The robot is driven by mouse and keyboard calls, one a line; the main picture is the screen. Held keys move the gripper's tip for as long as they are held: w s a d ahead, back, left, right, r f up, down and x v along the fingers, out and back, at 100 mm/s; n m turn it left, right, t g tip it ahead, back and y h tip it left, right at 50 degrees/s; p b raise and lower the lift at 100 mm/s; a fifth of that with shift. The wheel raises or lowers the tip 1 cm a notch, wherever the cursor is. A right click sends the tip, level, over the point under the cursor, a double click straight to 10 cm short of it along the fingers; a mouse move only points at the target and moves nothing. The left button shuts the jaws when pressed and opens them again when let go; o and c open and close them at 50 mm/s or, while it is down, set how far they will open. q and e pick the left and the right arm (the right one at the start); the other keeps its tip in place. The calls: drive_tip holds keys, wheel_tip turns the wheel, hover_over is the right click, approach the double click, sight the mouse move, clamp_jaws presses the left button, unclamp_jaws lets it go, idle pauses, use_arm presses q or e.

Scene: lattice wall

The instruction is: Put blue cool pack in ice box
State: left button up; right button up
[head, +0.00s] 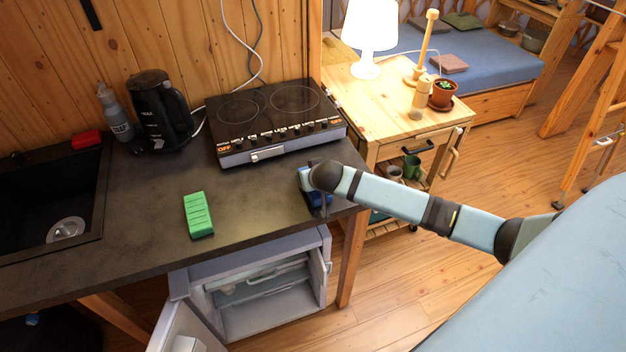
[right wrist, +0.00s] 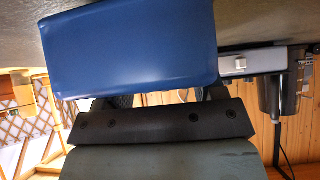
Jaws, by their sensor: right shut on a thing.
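The blue cool pack (head: 317,200) is at the right end of the dark counter, mostly hidden under my right wrist in the head view. It fills the upper left of the right wrist view (right wrist: 130,45) as a plain blue block. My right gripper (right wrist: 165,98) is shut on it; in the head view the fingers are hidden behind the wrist. I cannot tell whether the pack touches the counter. The ice box (head: 270,318) is a small grey fridge under the counter, with its door (head: 185,325) open and shelves visible inside. My left gripper is out of view.
A green block (head: 198,215) lies on the counter (head: 255,210). The hob (head: 280,115), kettle (head: 160,112), bottle (head: 115,112) and red block (head: 87,139) stand behind, with a sink (head: 65,230) at left. A wooden cart (head: 395,130) stands right of the counter.

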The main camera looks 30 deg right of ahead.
wheel_tip(320, 180, up, 18)
drive_tip(key=s+a+f+n+y+p, duration=0.1)
drive_tip(key=s+a+n+y, duration=0.1)
drive_tip(key=s+a, duration=1)
drive_tip(key=shift+a+f+n+p, duration=0.15)
drive_tip(key=shift+a+n+p, duration=0.2)
drive_tip(key=shift+n+p, duration=0.05)
idle(0.6)
drive_tip(key=w+d+r+m+h+b, duration=0.25)
drive_tip(key=w+d, duration=0.75)
drive_tip(key=w, duration=0.5)
drive_tip(key=shift+y, duration=0.25)
drive_tip(key=f, duration=0.4)
drive_tip(key=f+p, duration=0.1)
drive_tip(key=f, duration=0.9)
drive_tip(key=shift+w+d+f, duration=0.2)
drive_tip(key=shift+w+d, duration=0.05)
drive_tip(key=shift+f, duration=2.6)
